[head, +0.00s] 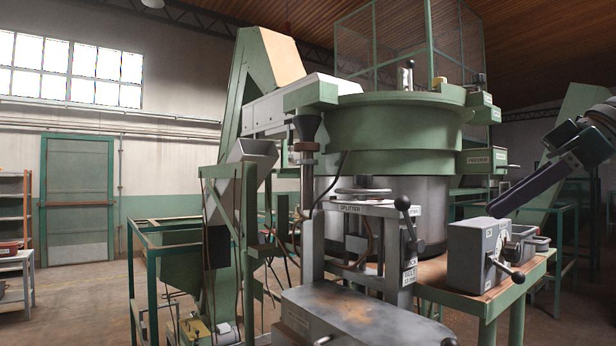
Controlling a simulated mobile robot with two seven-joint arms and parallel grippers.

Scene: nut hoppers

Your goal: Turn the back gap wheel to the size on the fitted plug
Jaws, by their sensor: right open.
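A grey handwheel (362,193) lies flat on top of the machine labelled SPLITTER (350,209), in front of the large steel drum; I cannot tell whether it is the back gap wheel. No size marking on it is readable. The fitted plug cannot be made out. My right gripper (498,207) comes in from the right with long dark fingers, open and empty. Its tips are above the grey control box (478,256) and well to the right of the handwheel. My left gripper is out of view.
A black-knobbed lever (404,204) stands at the splitter's right side. The control box has its own black-knobbed lever (517,276). Grey bins (527,240) sit behind it on the wooden bench (461,296). The green bowl (390,120) overhangs the splitter. A grey metal housing (350,318) fills the front.

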